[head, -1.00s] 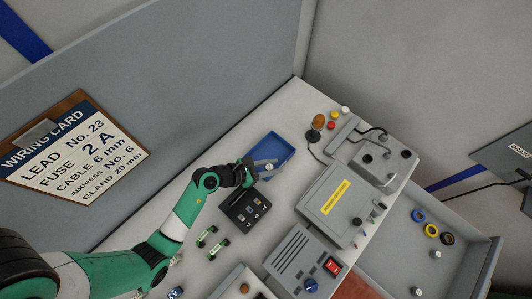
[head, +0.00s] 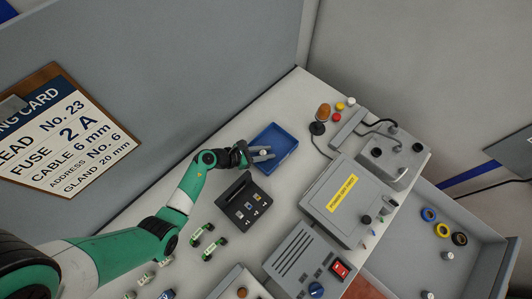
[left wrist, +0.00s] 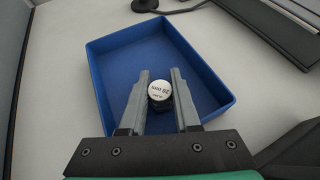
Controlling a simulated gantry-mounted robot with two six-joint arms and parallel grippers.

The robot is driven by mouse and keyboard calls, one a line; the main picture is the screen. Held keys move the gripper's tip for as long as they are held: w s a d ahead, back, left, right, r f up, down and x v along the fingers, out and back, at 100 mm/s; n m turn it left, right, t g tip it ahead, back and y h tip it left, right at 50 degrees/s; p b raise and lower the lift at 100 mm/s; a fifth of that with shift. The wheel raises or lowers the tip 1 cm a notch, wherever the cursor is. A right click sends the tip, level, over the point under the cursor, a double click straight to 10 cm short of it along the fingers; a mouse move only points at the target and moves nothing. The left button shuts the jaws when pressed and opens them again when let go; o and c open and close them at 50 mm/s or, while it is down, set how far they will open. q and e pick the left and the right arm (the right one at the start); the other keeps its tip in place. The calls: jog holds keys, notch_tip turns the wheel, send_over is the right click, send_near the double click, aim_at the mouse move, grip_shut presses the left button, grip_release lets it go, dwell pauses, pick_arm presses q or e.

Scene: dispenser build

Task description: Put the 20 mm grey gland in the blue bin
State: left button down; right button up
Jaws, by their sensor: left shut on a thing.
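The gland (left wrist: 159,92) has a pale round top marked 20 mm and a darker lower part. My left gripper (left wrist: 158,88) is shut on it, one finger on each side. The blue bin (left wrist: 112,65) is a shallow rectangular tray beneath the gland and fingertips, with its bare floor showing around them. In the head view, my left gripper (head: 264,154) reaches over the near left part of the blue bin (head: 284,140). How high the gland is above the bin floor is hard to tell. My right gripper is not in view.
A grey box with a yellow label (head: 342,193) stands to the right. A cable and coloured buttons (head: 337,106) are right of the bin. A grey wall panel stands behind.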

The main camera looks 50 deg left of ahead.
pick_arm(q)
jog(key=shift+r, duration=0.1)
jog(key=shift+f, duration=0.2)
jog(key=c, duration=0.6)
grip_release()
jog(key=shift+r, duration=0.25)
jog(key=shift+s+a+r, duration=0.1)
jog(key=shift+s+r, duration=0.1)
jog(key=p+v, duration=0.3)
jog(key=v, duration=0.8)
jog(key=shift+s, duration=0.25)
